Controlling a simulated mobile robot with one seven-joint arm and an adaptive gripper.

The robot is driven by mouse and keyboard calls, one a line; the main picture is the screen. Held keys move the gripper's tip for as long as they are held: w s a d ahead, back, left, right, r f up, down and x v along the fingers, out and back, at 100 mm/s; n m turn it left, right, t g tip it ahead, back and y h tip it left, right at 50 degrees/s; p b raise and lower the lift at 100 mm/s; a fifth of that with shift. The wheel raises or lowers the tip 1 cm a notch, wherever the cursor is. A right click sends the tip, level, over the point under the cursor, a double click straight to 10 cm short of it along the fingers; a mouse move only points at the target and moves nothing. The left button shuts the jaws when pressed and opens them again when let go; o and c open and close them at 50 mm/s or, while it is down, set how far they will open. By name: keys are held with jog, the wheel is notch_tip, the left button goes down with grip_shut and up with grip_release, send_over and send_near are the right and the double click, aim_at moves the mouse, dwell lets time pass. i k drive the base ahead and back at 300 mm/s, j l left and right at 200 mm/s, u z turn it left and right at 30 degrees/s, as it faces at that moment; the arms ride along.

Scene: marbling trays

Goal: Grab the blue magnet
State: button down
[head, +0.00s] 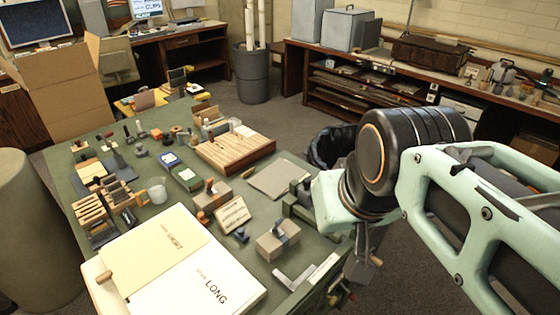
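I cannot tell for certain which thing is the blue magnet. A small dark blue piece (240,235) lies on the green table in front of a slotted wooden block (233,214). A blue band (286,233) lies across a grey-brown box (270,246) to its right. A blue case with a white label (170,160) lies farther back. My arm reaches in from the right, with its wrist over the table's right edge. A grey part below the wrist may be my gripper (362,265); its fingers are not clear. I see no contact with any blue thing.
Large paper folders (190,262) cover the table's front. A slatted wooden board (235,150) and a grey sheet (279,178) lie toward the back right. Wooden racks (95,212) crowd the left. A black bin (328,147) stands beyond the right edge.

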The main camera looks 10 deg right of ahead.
aim_at(240, 236)
jog(key=k+l+u, duration=0.2)
jog(key=k+j+z, duration=0.3)
jog(key=k, duration=0.45)
jog(key=k+j+z, duration=0.15)
jog(key=k+j, duration=0.1)
jog(key=k, duration=0.1)
